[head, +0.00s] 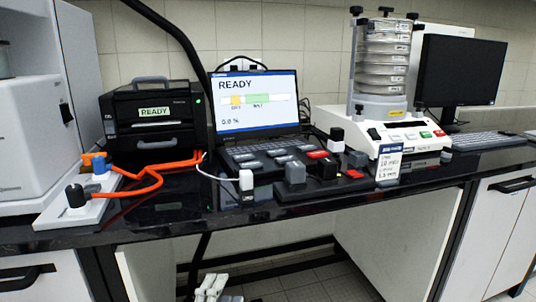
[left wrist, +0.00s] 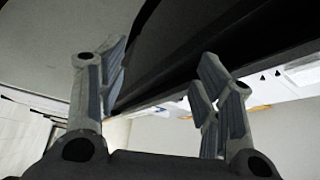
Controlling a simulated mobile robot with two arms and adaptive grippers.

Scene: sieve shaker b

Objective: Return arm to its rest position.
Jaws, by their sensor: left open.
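My left gripper (head: 211,287) shows at the bottom edge of the head view, low and in front of the bench, below the black worktop. Only its pale fingers show there; the rest is cut off. In the left wrist view its two grey fingers (left wrist: 160,80) stand wide apart with nothing between them, so it is open and empty. Behind them is a dark, blurred underside. My right gripper is in neither view.
The black worktop (head: 130,229) holds a black case (head: 155,113), a laptop (head: 253,103), a sieve shaker (head: 383,60), a monitor (head: 463,70) and orange cables (head: 150,178). White cabinets (head: 497,215) stand below. An open bay with dark bars (head: 270,270) lies behind my left gripper.

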